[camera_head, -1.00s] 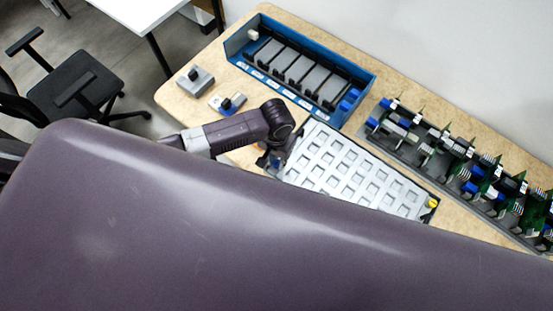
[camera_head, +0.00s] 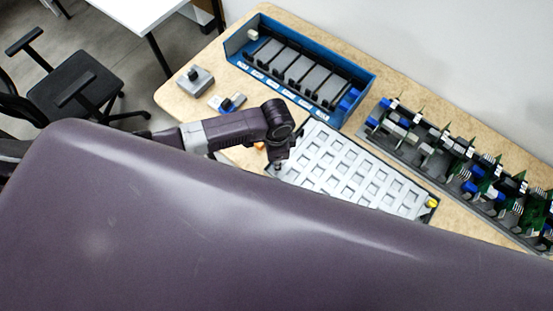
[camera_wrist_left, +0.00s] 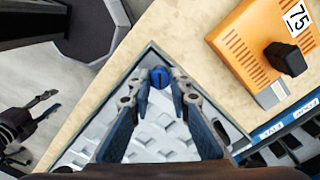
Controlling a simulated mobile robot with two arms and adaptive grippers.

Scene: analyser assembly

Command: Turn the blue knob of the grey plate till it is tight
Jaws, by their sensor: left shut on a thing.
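The grey plate (camera_head: 350,175), light with rows of square recesses, lies on the table in the head view. It also shows in the left wrist view (camera_wrist_left: 165,140), behind my fingers. The blue knob (camera_wrist_left: 160,77) sits at the plate's corner, round with a dark mark. My left gripper (camera_wrist_left: 160,76) is shut on the blue knob, with one fingertip on either side. In the head view my left gripper (camera_head: 277,164) points down at the plate's left end and hides the knob.
An orange module labelled 75 (camera_wrist_left: 265,45) lies close beside the plate. A blue rack (camera_head: 310,65) stands behind, and a rail of circuit boards (camera_head: 460,160) is at the right. A yellow knob (camera_head: 432,203) is at the plate's far corner.

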